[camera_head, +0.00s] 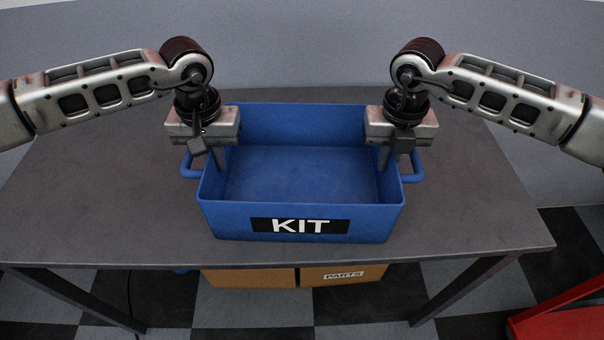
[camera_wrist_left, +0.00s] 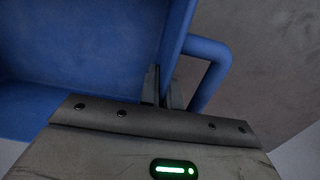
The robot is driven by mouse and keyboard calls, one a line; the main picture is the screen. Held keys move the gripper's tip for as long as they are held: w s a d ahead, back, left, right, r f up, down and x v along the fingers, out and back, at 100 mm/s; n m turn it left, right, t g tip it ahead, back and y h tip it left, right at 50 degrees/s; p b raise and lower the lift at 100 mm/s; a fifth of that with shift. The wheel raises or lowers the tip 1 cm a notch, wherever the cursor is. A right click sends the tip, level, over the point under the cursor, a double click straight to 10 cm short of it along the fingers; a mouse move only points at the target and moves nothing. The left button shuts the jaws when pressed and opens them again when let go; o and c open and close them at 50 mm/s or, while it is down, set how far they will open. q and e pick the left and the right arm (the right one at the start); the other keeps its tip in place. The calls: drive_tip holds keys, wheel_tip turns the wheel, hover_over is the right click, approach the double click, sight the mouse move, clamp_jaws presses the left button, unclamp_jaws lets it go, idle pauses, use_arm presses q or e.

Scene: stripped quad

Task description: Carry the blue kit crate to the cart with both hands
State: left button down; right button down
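The blue kit crate (camera_head: 300,212) is upright, open and empty on the grey table, its KIT label facing me. My left gripper (camera_head: 215,160) points down at the crate's left wall, near its left handle (camera_head: 187,167). In the left wrist view its fingers (camera_wrist_left: 163,92) sit close together on either side of the wall, beside the handle loop (camera_wrist_left: 207,70). I cannot identify the cart for certain.
The dark grey table (camera_head: 110,215) is clear on both sides of the crate. A grey wall (camera_head: 300,50) stands behind it. Cardboard boxes (camera_head: 345,274), one labelled PARTS, are under the table. A red object (camera_head: 565,325), partly cut off, stands on the checkered floor at lower right.

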use_arm(q)
drive_tip(key=shift+r, duration=0.2)
use_arm(e)
drive_tip(key=shift+r, duration=0.25)
